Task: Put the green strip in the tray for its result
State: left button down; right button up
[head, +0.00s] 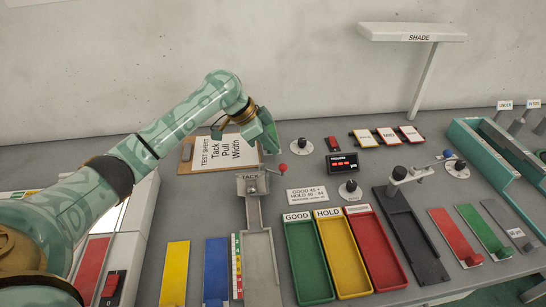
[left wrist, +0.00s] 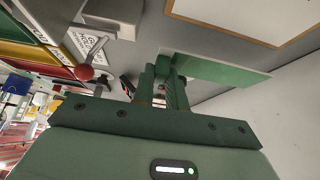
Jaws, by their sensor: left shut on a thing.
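My left gripper (head: 256,127) is shut on the green strip (head: 268,132), holding it above the table near the clipboard. In the left wrist view the strip (left wrist: 222,72) sticks out sideways from between the fingers (left wrist: 170,95). Three trays stand side by side at the front: a green one labelled GOOD (head: 289,237), a yellow one labelled HOLD (head: 323,236) and a red one (head: 356,232) whose label is too small to read. All three look empty. My right gripper is not in view.
The TACK stand (head: 252,183) with a red-knobbed lever is below the gripper. A result card (head: 307,195) and a display with red digits (head: 341,163), unreadable here, lie behind the trays. A dark stand (head: 412,235) is right of the trays. Yellow (head: 174,272) and blue (head: 216,268) strips lie left.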

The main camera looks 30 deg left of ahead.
pick_arm(q)
jog(key=shift+w+f, duration=0.2)
jog(key=shift+f, duration=0.15)
jog(key=f+b, duration=0.1)
jog(key=f, duration=0.1)
jog(key=f+b, duration=0.1)
jog(key=shift+w+f+b, duration=0.2)
jog(key=shift+f+b, duration=0.15)
jog(key=shift+b, duration=0.05)
jog(key=shift+r, duration=0.25)
jog(key=shift+f, duration=0.1)
jog(key=c, duration=1.4)
grip_release()
